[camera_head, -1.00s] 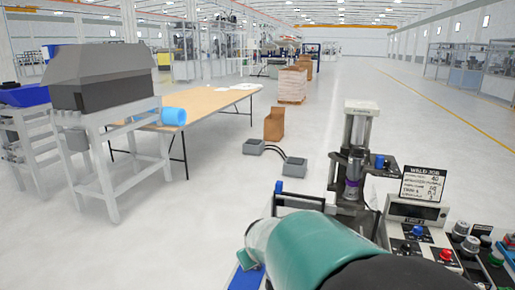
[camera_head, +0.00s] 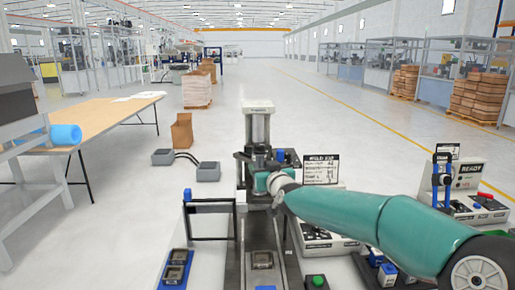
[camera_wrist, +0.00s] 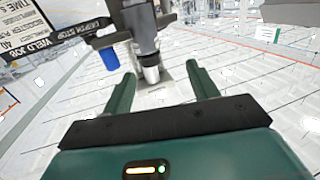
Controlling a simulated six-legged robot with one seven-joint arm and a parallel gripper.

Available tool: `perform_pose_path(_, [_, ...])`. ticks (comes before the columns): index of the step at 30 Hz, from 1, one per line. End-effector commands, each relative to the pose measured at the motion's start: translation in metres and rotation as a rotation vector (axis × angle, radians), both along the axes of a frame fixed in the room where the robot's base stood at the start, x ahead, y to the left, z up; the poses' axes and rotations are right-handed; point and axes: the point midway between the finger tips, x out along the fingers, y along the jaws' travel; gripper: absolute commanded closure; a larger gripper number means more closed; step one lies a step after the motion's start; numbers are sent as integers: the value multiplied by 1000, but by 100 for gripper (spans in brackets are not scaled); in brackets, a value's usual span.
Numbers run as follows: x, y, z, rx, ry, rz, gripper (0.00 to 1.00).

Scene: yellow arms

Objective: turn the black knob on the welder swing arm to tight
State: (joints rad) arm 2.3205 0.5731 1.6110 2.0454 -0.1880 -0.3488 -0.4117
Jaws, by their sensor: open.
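The welder (camera_head: 257,125) stands at the middle of the head view, with a pale cylinder above dark parts. In the wrist view, its dark grey cylinder (camera_wrist: 141,28) with a pale tip reaches down between and beyond my fingertips. A dark bar with a blue cap (camera_wrist: 110,60) is beside it on the left. I cannot clearly pick out the black knob. My gripper (camera_wrist: 161,73) is open, with nothing visibly held between its green fingers. In the head view my teal arm reaches the welder from the right and hides part of it.
A job sign (camera_head: 320,170) stands close right of the welder. A black-framed stand (camera_head: 209,202) is at its left. More bench equipment with a ready panel (camera_head: 467,177) stands at right. A long table (camera_head: 95,120) is at left; open floor lies behind.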

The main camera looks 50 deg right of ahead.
Motion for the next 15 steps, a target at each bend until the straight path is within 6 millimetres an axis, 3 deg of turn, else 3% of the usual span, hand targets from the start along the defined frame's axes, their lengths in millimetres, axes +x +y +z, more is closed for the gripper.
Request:
perform_pose_path(1, [-10,-8,9,-11,-25,-19,41])
perform_pose_path(5, [-19,-16,19,-24,-53,-37,41])
perform_pose_path(15, [8,-31,19,-23,-51,-33,41])
